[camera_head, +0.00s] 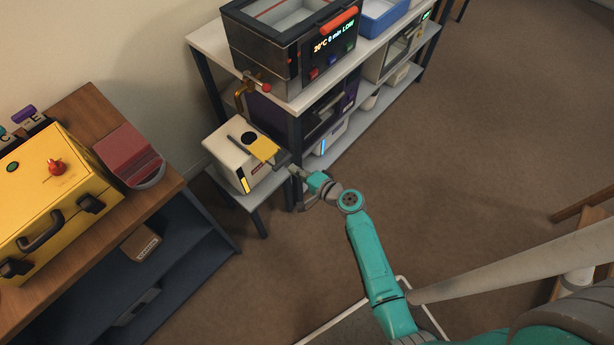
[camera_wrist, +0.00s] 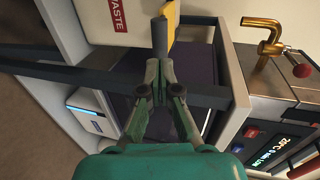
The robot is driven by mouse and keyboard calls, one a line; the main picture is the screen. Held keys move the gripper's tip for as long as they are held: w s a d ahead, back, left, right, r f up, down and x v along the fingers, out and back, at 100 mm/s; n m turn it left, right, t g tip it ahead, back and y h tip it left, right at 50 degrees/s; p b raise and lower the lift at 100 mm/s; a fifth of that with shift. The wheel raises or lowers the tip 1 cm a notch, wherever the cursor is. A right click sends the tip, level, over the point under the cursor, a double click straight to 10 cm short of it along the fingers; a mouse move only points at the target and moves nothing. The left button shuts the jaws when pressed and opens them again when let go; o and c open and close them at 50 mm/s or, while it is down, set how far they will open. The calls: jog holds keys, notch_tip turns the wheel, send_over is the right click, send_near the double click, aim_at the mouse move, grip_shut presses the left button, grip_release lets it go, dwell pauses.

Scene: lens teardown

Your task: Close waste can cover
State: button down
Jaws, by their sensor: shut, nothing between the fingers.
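The waste can (camera_head: 230,153) is a white box on a small stand, with a round dark hole (camera_head: 249,138) in its top. My gripper (camera_head: 282,160) is shut and empty at the cover's near edge. In the wrist view the fingertips (camera_wrist: 160,30) are together beside the yellow cover (camera_wrist: 172,17); I cannot tell whether they touch it. The can's side (camera_wrist: 92,20) there carries a red WASTE label (camera_wrist: 118,14).
A shelf bench with a dark heated bath (camera_head: 290,45) and a brass tap (camera_head: 246,92) stands close behind and right of the can. A wooden table (camera_head: 90,105) with a yellow case (camera_head: 50,185) is at left. The floor at right is mostly clear.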

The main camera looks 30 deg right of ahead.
aim_at(272, 155)
jog(key=shift+x, duration=1.4)
jog(key=w+a, duration=0.1)
jog(key=w, duration=0.4)
jog(key=w+a, duration=0.1)
jog(key=w, duration=0.1)
jog(key=shift+w+a, duration=0.3)
jog(key=shift+w, duration=0.1)
jog(key=shift+r, duration=0.15)
jog(key=shift+w, duration=0.1)
jog(key=shift+r, duration=0.1)
